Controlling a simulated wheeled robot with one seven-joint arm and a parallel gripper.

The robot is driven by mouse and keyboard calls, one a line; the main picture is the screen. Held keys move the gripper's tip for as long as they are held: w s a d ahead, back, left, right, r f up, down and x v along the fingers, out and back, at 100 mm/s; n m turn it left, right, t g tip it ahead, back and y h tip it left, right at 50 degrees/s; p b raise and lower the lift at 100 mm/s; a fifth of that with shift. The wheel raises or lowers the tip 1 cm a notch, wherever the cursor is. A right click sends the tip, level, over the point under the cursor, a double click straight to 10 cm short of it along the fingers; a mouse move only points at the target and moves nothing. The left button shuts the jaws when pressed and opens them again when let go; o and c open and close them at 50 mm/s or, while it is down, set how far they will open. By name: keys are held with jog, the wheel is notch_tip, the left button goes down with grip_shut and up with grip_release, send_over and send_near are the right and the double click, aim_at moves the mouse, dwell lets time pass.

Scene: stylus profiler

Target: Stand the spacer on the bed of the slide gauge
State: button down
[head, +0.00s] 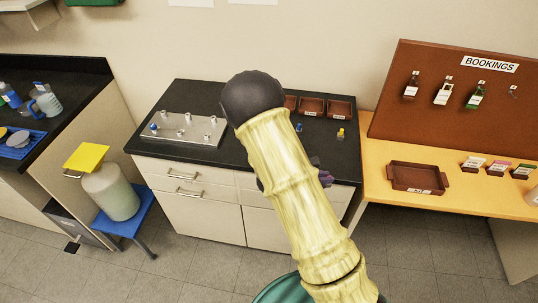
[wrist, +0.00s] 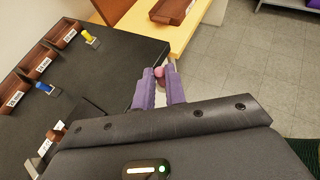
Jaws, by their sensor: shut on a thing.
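My gripper (wrist: 158,88) has purple fingers, shut on a small pinkish piece (wrist: 159,72) whose end shows between the tips; it may be the spacer, mostly hidden by the fingers. In the head view the gripper (head: 321,175) is partly hidden behind my arm, near the front right edge of the dark bench (head: 240,152). A small stand with a yellow part (head: 340,133) and one with a blue part (head: 299,127) are on the bench; they also show in the wrist view, yellow (wrist: 90,38) and blue (wrist: 45,88). I cannot tell which thing is the slide gauge.
A pale plate (head: 187,129) with several small pegs lies at the bench's left. Brown labelled trays (head: 340,109) line its back. A wooden desk (head: 450,193) with another brown tray (head: 417,178) stands at right. A brown, white-labelled object (wrist: 57,131) is left of the gripper.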

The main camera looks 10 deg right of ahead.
jog(key=s+a+f+n+t+y, duration=0.1)
jog(key=a+f+n+t+y, duration=0.1)
jog(key=a+f, duration=0.5)
jog(key=shift+s+f+n+t, duration=0.3)
jog(key=shift+f+n+t, duration=0.3)
jog(key=shift+n, duration=0.2)
jog(key=shift+a, duration=0.15)
